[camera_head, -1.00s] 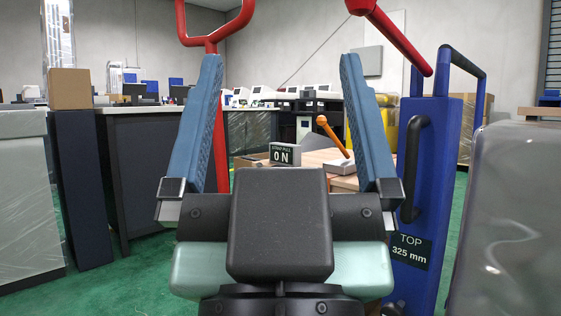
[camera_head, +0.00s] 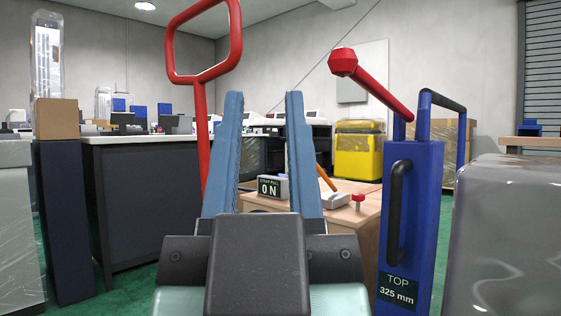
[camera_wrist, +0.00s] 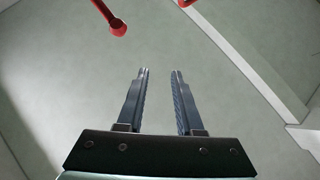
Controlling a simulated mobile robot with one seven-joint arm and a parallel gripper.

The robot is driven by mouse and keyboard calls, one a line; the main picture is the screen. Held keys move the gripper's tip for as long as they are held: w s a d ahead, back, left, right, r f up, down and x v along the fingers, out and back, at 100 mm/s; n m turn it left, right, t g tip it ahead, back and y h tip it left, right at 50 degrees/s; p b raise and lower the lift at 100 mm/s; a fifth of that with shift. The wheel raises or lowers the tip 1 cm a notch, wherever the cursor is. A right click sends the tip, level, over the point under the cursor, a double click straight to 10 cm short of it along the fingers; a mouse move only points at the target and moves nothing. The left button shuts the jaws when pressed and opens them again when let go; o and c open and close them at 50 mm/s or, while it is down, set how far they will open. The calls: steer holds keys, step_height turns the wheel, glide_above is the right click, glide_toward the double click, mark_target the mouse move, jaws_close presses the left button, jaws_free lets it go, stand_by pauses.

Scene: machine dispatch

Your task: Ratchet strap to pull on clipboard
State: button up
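A small dark sign reading "STRAP PULL ON" (camera_head: 269,187) stands on a wooden-topped cabinet (camera_head: 350,219), behind my fingers. An orange lever (camera_head: 326,178) rises at a tilt from a pale base (camera_head: 335,200) to the right of the sign; my right finger hides part of this area. A red knob (camera_head: 358,198) stands beside the base. My gripper (camera_head: 263,97) is part-way open, its two blue fingers apart with nothing between them. In the wrist view the fingers (camera_wrist: 160,72) point at a bare grey-green surface. I cannot make out a clipboard or any strap webbing.
A blue post (camera_head: 412,225) marked "TOP 325 mm" with a black handle stands close on the right, beside a grey wrapped block (camera_head: 505,240). A red loop handle (camera_head: 203,75) rises at left; a red lever (camera_head: 372,85) slants at upper right. A dark counter (camera_head: 145,205) stands left.

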step_height(320, 180, up, 7)
steer(key=p, duration=0.5)
steer(key=c, duration=0.5)
step_height(320, 180, up, 20)
steer(key=p, duration=2)
steer(key=shift+r, duration=0.2)
jaws_close()
steer(key=shift+f, duration=0.15)
